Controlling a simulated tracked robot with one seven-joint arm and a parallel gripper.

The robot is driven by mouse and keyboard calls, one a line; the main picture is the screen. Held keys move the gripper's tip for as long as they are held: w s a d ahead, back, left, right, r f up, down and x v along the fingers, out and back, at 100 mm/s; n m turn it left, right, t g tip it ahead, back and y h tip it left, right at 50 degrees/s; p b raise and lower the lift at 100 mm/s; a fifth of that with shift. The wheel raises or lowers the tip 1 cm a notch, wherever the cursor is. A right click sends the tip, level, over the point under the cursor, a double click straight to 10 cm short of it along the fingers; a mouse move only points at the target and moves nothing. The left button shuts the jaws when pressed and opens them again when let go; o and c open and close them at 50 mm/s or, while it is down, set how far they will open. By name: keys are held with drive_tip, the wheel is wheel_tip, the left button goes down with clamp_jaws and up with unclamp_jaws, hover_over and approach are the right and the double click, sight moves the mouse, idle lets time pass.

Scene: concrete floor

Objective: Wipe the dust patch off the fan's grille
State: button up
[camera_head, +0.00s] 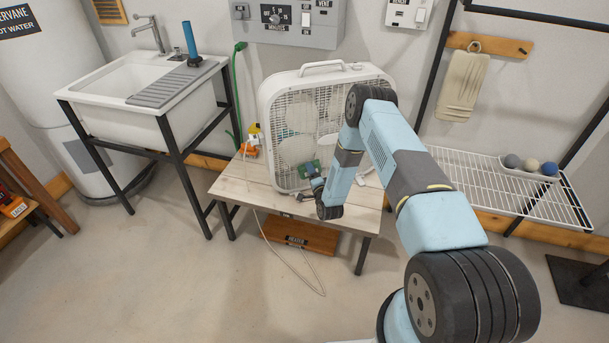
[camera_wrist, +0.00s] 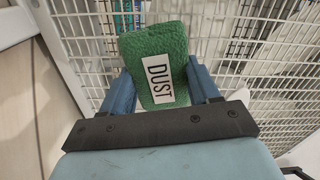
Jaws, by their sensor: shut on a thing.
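A white box fan (camera_head: 325,68) stands on a low wooden table, its grille facing me. My gripper (camera_head: 312,178) is in front of the lower part of the grille, shut on a green cloth pad (camera_head: 308,168). In the wrist view the green pad (camera_wrist: 156,50), labelled "DUST", sits between my gripper's two blue fingers (camera_wrist: 163,90). The white wire grille (camera_wrist: 250,60) is right behind the pad; I cannot tell whether they touch. I cannot make out the dust patch; my arm and the pad cover part of the grille.
The low table (camera_head: 240,188) has an orange and yellow item (camera_head: 250,142) at its left, beside the fan. A cord (camera_head: 285,255) hangs to the floor. A sink (camera_head: 130,80) is at left; a white wire rack (camera_head: 470,180) with several balls is at right.

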sight(322, 164)
drive_tip(key=shift+w+d, duration=0.25)
drive_tip(key=shift+d, duration=0.75)
drive_tip(key=shift+w+d, duration=0.3)
drive_tip(key=shift+d, duration=0.75)
drive_tip(key=shift+w+d, duration=0.25)
drive_tip(key=shift+d, duration=0.75)
drive_tip(key=shift+a, duration=0.15)
drive_tip(key=shift+s+a, duration=0.6)
drive_tip(key=shift+a, duration=1.6)
drive_tip(key=shift+s+a, duration=0.6)
drive_tip(key=shift+a, duration=1.65)
drive_tip(key=shift+s+a, duration=0.6)
drive_tip(key=shift+a, duration=1.6)
drive_tip(key=shift+r, duration=0.15)
drive_tip(key=shift+w+d, duration=0.65)
drive_tip(key=shift+d, duration=1.6)
drive_tip(key=shift+w+d, duration=0.6)
drive_tip(key=shift+d, duration=1.7)
drive_tip(key=shift+w+d, duration=0.65)
drive_tip(key=shift+d, duration=1.6)
drive_tip(key=shift+a, duration=0.15)
drive_tip(key=s+a, duration=0.1)
drive_tip(key=a, duration=0.6)
drive_tip(key=shift+s, duration=0.4)
